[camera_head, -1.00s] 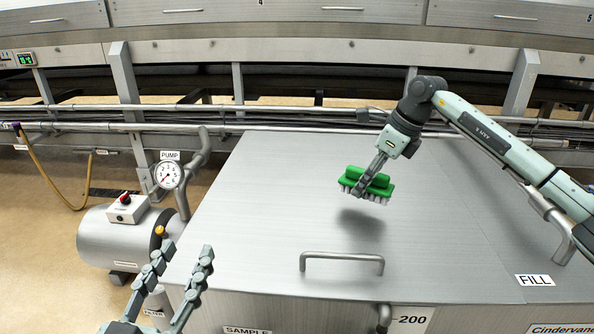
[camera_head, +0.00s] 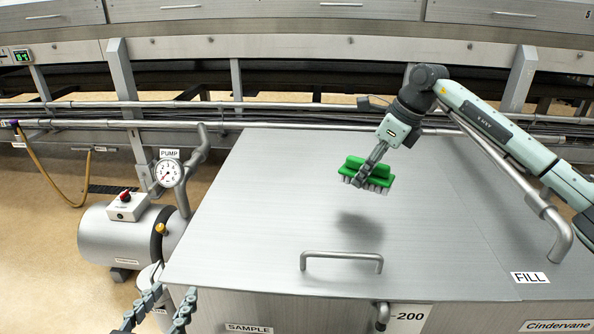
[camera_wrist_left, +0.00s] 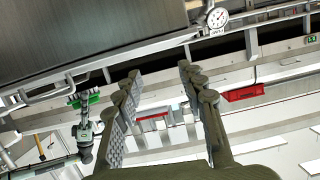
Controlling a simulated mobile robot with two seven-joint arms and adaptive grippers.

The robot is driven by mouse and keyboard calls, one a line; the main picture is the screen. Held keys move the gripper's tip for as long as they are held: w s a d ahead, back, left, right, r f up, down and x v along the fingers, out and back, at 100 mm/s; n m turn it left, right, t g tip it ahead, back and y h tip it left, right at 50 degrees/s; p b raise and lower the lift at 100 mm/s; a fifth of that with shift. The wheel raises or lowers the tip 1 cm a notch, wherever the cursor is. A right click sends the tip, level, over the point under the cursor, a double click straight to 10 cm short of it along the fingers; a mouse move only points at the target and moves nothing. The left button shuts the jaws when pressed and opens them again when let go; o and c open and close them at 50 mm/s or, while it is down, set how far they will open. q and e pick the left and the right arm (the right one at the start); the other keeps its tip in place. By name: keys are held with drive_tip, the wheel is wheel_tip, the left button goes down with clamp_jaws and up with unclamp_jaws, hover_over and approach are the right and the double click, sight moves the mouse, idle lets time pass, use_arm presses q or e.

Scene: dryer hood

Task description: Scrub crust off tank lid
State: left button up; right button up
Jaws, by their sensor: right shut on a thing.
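The tank lid (camera_head: 265,200) is a broad grey metal sheet with a bar handle (camera_head: 341,256) near its front edge. I see no crust on it in the head view. My right gripper (camera_head: 371,170) is shut on a green scrub brush (camera_head: 353,169) with pale bristles facing down. The brush is above the lid, with its shadow apart below it. My left gripper (camera_head: 162,311) is open and empty, left of the tank's front corner. Its spread fingers also show in the left wrist view (camera_wrist_left: 160,85), where the brush (camera_wrist_left: 86,100) appears small at left.
A pump cylinder with a gauge (camera_head: 169,172) and a red-knobbed box (camera_head: 127,206) stands left of the tank. Pipes and a rail run behind the lid. A pipe handle (camera_head: 550,225) rises at the right near the FILL label (camera_head: 530,278). The lid's middle is clear.

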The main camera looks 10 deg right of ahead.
use_arm(q)
drive_tip(key=shift+s+a+f+g+y+p, duration=0.15)
drive_tip(key=shift+s+a+f+g+y, duration=0.15)
drive_tip(key=shift+a+f, duration=0.3)
drive_tip(key=shift+s+a+f+g+y+p, duration=0.15)
drive_tip(key=shift+a+f+g, duration=0.3)
drive_tip(key=shift+f, duration=0.25)
drive_tip(key=shift+s+a+f+g+y+p, duration=0.1)
drive_tip(key=shift+s+a+f+g+y, duration=0.2)
drive_tip(key=shift+a+f, duration=0.3)
